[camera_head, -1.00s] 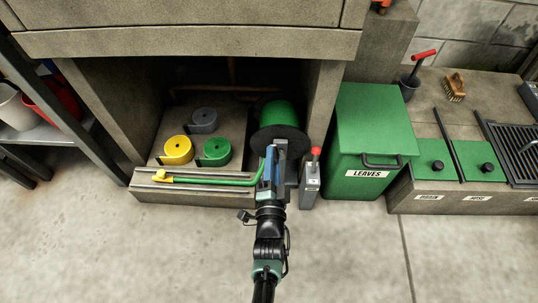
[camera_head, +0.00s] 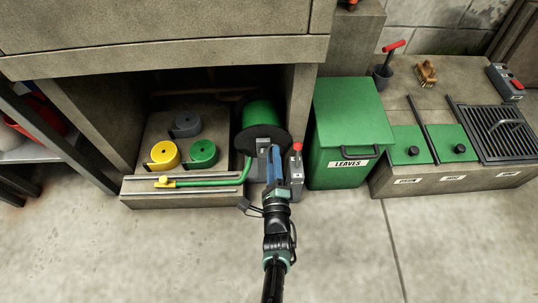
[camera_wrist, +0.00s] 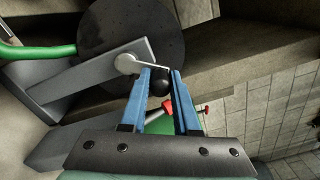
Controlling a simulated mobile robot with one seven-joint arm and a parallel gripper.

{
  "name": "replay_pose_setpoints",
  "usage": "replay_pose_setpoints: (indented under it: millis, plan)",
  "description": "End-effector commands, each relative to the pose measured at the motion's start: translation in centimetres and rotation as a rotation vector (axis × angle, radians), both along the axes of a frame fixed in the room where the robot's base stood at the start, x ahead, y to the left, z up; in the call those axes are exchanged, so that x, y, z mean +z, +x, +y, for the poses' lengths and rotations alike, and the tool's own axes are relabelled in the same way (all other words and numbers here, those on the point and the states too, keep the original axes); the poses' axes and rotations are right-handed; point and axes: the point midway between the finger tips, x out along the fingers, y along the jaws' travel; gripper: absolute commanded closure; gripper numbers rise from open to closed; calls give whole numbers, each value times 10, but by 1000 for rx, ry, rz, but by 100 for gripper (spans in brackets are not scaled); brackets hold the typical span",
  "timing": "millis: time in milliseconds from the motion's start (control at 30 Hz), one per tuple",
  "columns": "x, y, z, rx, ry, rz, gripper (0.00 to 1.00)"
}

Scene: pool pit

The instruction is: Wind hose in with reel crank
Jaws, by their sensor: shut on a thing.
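The hose reel (camera_head: 262,110) has a green drum and a dark round flange, which also shows in the wrist view (camera_wrist: 112,30). A green hose (camera_head: 212,182) runs from the reel along the front ledge, with a yellow nozzle (camera_head: 163,182) at its left end. My gripper (camera_wrist: 161,72) has its blue fingers shut on the black knob (camera_wrist: 160,84) of the reel crank. The thin pale crank arm (camera_wrist: 148,65) runs from the hub to the knob. In the head view, my gripper (camera_head: 273,155) is at the lower right of the reel and hides the knob.
A grey box with a red knob (camera_head: 296,165) stands close right of my gripper, beside the green leaves bin (camera_head: 345,125). The front floor is clear.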

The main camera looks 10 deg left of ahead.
Motion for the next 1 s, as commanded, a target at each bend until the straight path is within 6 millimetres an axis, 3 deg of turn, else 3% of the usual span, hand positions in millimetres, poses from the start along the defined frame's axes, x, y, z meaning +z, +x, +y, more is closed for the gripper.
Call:
replay_pose_setpoints:
  millis: [500,1000]
  plan:
    - [-14,4,-13,-2,394,114,100]
    - [-18,4,-16,-1,513,148,100]
